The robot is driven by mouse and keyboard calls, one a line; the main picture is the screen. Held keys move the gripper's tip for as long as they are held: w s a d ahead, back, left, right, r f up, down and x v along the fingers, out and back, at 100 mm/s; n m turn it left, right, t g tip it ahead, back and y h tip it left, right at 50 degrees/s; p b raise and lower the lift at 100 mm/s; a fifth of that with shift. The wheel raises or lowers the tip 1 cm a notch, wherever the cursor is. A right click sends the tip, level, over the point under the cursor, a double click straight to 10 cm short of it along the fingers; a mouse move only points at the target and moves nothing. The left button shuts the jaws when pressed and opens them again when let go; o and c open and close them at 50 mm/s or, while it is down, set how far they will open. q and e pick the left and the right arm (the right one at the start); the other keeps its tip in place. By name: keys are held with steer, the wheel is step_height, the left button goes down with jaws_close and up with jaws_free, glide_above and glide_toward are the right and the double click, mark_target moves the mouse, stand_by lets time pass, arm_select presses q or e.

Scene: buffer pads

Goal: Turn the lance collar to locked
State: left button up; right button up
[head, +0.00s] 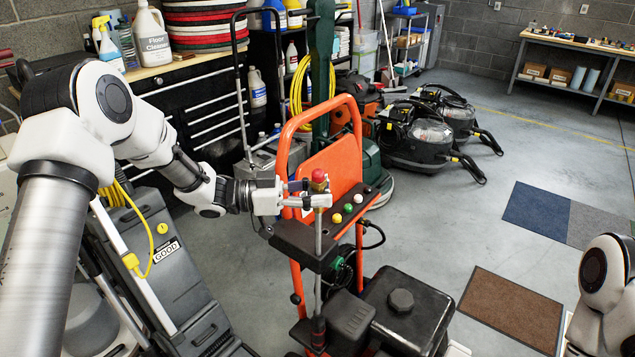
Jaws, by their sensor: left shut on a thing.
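The pressure washer has an orange frame (284,150), and its metal lance (318,238) stands upright in front of the frame. A brass collar (319,187) with a red top sits at the lance's upper end. My left gripper (318,200) reaches in from the left and is shut at the collar, with its fingers around the lance top. The fingers hide part of the collar, and I cannot read any lock marking. Part of my right arm shows at the lower right edge; its gripper is out of view.
A black engine block (408,310) is below. A grey machine with a GOOD label (166,252) stands left. Floor mats (512,308) lie right, with open floor between.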

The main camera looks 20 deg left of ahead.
mark_target(310, 190)
arm_select(q)
steer(key=m+g+h, duration=0.1)
steer(key=m+g, duration=0.1)
steer(key=g, duration=0.2)
steer(key=shift+w+m, duration=0.1)
steer(key=shift+m, duration=0.3)
steer(key=shift+m+g, duration=1.7)
steer(key=shift+g, duration=1.4)
steer(key=o, duration=1.2)
steer(key=shift+d, duration=0.1)
steer(key=shift+c, duration=0.2)
steer(key=v, duration=0.7)
steer(key=shift+a, duration=0.25)
